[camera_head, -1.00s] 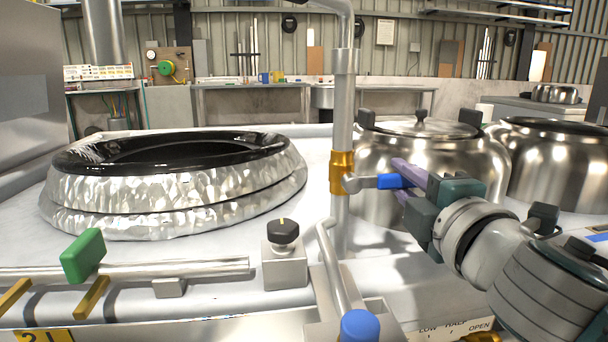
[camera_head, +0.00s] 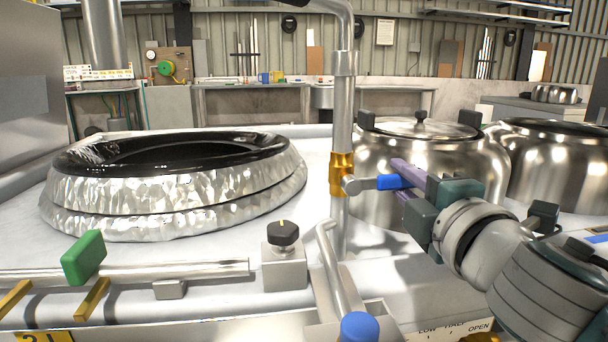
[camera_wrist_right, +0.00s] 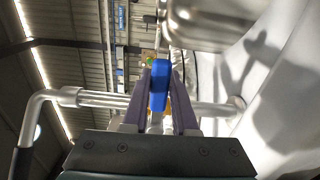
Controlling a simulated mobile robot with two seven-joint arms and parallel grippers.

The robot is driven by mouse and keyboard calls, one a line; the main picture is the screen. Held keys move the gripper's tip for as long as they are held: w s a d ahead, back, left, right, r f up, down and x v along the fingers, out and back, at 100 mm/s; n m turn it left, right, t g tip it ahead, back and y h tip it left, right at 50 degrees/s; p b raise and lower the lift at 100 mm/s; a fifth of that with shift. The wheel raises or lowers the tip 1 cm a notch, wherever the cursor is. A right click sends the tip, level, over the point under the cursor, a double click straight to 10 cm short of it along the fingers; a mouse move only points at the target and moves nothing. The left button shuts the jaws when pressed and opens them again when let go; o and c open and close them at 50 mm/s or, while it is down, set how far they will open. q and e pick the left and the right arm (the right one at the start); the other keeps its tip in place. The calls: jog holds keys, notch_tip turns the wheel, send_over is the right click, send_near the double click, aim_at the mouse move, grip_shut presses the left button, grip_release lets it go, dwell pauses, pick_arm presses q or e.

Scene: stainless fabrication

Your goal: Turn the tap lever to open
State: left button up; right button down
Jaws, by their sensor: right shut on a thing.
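The tap is a vertical steel pipe (camera_head: 342,110) with a brass valve body (camera_head: 342,174) at mid-height. Its lever has a metal stem and a blue grip (camera_head: 390,182) that points right from the valve, about level. My right gripper (camera_head: 403,175) comes from the right, and its purple fingers are shut on the blue grip. In the right wrist view the blue grip (camera_wrist_right: 159,88) lies between the two fingers, with the pipe (camera_wrist_right: 100,99) crossing behind. My left gripper is not in view.
A lidded steel pot (camera_head: 430,165) stands just behind my right gripper. A crinkled foil-like basin (camera_head: 180,195) is at left. A black knob (camera_head: 283,233), a green handle (camera_head: 83,257) and a blue-capped lever (camera_head: 359,327) are in front. A LOW/HALF/OPEN label (camera_head: 455,328) is at the front edge.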

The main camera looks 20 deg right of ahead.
aim_at(345, 124)
jog(key=r+n+p, duration=0.2)
jog(key=n, duration=0.1)
jog(key=r+n+p, duration=0.1)
jog(key=p, duration=0.1)
jog(key=shift+a, duration=0.3)
jog(key=n+p, duration=0.1)
jog(key=a+r+n+p, duration=0.1)
jog(key=n, duration=0.1)
jog(key=r+n+p, duration=0.1)
jog(key=shift+w+a+r+n, duration=0.15)
jog(key=shift+w+a+n, duration=0.1)
jog(key=shift+n, duration=0.15)
jog(key=n+p, duration=0.1)
jog(key=a+r+n+p, duration=0.1)
jog(key=shift+w+a+n, duration=0.15)
jog(key=shift+n, duration=0.25)
jog(key=n+p, duration=0.1)
jog(key=a+n+p, duration=0.1)
jog(key=shift+w+a+r+n, duration=0.2)
jog(key=shift+r+n, duration=0.1)
jog(key=shift+w+a+n+p, duration=0.1)
jog(key=shift+a+n+p, duration=0.45)
jog(key=shift+n, duration=0.45)
jog(key=shift+w+a+n, duration=0.1)
jog(key=shift+a+n, duration=0.4)
jog(key=shift+n, duration=0.3)
